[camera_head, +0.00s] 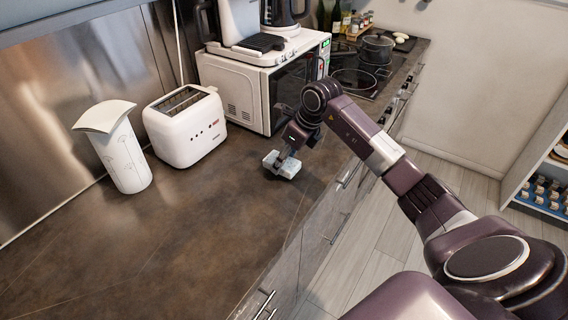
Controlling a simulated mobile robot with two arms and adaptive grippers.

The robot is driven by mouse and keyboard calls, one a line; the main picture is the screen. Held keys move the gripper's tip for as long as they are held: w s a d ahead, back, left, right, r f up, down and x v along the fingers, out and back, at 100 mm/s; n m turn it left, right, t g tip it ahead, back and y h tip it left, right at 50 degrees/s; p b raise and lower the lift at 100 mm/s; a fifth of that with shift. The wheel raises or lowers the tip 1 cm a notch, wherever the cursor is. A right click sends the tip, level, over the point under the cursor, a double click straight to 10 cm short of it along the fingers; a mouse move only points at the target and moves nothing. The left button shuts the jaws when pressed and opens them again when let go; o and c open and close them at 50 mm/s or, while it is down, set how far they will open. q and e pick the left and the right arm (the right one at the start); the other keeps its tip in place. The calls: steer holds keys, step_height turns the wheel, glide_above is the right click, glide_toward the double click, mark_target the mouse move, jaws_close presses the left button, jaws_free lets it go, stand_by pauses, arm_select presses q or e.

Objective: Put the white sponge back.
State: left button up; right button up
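The white sponge (286,170) is a small pale block at the counter's middle, in front of the microwave. My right arm reaches in from the right. Its gripper (283,158) points down at the sponge, with a dark finger crossing the sponge's near face. The fingers are small and partly hidden, so I cannot tell whether they are closed on it. I also cannot tell whether the sponge rests on the counter or is just above it. My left gripper is not in view.
A white toaster (186,128) and a white vase-like container (121,158) stand along the back wall. The white microwave (255,90) stands behind the sponge, with a coffee machine on top. A pot (376,48) is near the hob. The dark counter (150,250) is clear in front.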

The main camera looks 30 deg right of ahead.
steer(key=shift+f, duration=1.1)
steer(key=o, duration=1)
steer(key=shift+f, duration=0.1)
steer(key=shift+r, duration=0.25)
steer(key=b+v, duration=0.1)
steer(key=v, duration=1)
steer(key=shift+s+r+b, duration=0.15)
steer(key=shift+r+b, duration=0.25)
